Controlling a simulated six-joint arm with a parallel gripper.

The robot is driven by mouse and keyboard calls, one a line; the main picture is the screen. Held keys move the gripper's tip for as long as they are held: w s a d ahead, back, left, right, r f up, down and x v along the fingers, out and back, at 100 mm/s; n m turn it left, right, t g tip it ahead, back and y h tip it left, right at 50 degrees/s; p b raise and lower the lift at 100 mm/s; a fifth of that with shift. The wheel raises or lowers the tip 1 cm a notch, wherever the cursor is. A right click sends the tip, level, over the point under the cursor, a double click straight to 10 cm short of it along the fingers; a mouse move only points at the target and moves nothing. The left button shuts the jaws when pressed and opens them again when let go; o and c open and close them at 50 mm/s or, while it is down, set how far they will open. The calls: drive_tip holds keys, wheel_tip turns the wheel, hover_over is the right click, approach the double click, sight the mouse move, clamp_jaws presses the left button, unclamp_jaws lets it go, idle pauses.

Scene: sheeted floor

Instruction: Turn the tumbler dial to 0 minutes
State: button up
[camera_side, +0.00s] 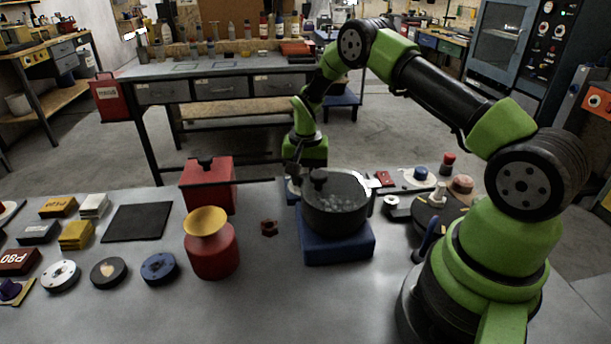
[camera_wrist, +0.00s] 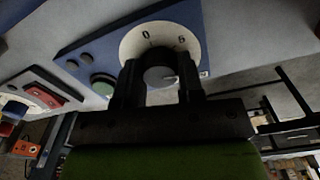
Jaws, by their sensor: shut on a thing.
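The tumbler (camera_side: 338,206) is a dark drum on a blue base (camera_side: 335,248) in the side view. The dark dial knob (camera_wrist: 158,58) stands in the middle of the face. A pale pointer mark on the knob faces lower right in the picture, away from the 0. My gripper (camera_wrist: 162,88) is shut on the knob, one finger on each side. In the side view my gripper (camera_side: 293,186) is behind the tumbler's left side, and the dial is hidden.
A red box (camera_side: 207,186) and a red jar with a yellow funnel (camera_side: 211,250) stand left of the tumbler. Small parts lie to its right.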

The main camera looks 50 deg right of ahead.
drive_tip(key=o, duration=0.9)
wheel_tip(320, 180, up, 10)
